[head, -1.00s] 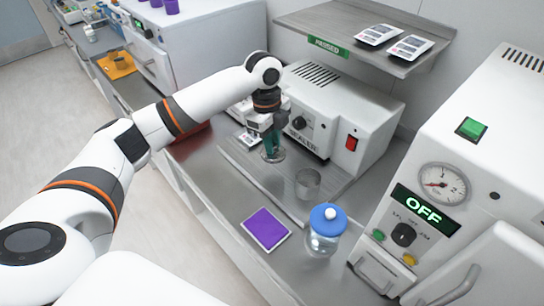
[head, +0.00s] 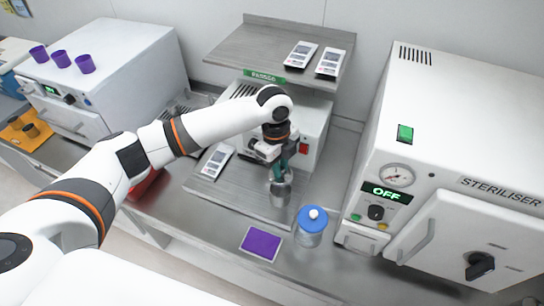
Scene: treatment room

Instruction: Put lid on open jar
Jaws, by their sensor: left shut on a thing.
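The open jar (head: 281,196) is a small grey, metallic or glassy cup on the steel counter, left of the blue-topped jar. My left gripper (head: 280,168) reaches in from the left with its teal fingers pointing down. It is shut on a thin, pale round lid (head: 275,177), which is mostly hidden by the fingers. The lid is just above the open jar's mouth, overlapping its back rim in the picture; I cannot tell whether they touch. My right gripper is out of view.
A clear jar with a blue lid (head: 310,228) and a purple pad (head: 262,244) stand close in front. The sealer (head: 312,122) is behind, under a shelf (head: 240,48). The steriliser (head: 440,130), showing OFF, is at right.

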